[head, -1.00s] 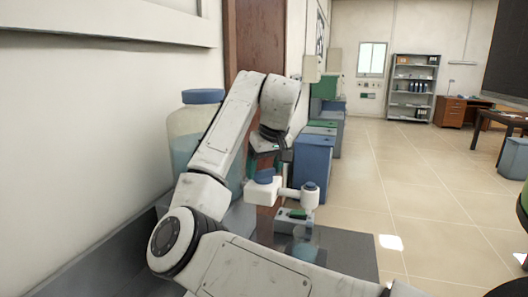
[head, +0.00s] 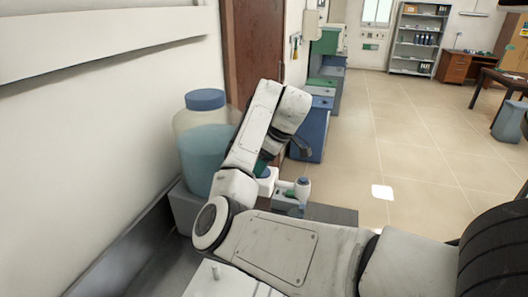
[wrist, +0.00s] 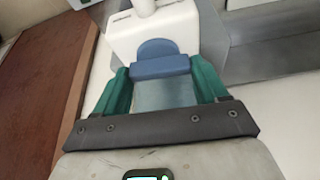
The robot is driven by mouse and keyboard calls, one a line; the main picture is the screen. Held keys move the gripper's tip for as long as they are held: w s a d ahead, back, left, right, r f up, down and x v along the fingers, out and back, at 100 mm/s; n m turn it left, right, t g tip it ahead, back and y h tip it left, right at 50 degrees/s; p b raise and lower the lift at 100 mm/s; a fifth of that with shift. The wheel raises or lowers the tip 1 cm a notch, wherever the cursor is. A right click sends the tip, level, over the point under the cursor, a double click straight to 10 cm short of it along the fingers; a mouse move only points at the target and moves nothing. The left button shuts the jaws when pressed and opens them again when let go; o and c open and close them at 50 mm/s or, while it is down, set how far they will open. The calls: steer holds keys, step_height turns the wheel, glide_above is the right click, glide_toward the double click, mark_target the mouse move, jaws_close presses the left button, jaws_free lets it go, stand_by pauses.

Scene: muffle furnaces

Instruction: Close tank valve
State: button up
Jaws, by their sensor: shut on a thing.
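The tank (head: 207,155) stands against the left wall in the head view, translucent, holding blue-tinted liquid, with a blue lid. The white valve body (head: 267,186) is low, right of the tank, partly hidden by my arm; it also fills the top of the wrist view (wrist: 155,38). The blue valve handle (wrist: 160,66) sits between the green fingers of my gripper (wrist: 161,76), which is shut on it. In the head view the gripper is mostly hidden behind my arm.
Blue and green cabinets (head: 312,125) line the wall beyond. A brown door (head: 255,50) is behind. Open tiled floor (head: 420,160) lies to the right.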

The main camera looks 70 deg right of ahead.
steer(key=shift+n+p, duration=0.55)
steer(key=shift+n, duration=0.05)
steer(key=o, duration=0.8)
steer(key=shift+r, duration=0.1)
steer(key=shift+d+v, duration=0.15)
steer(key=shift+v, duration=2.5)
steer(key=shift+d+v, duration=0.1)
steer(key=shift+v, duration=2.55)
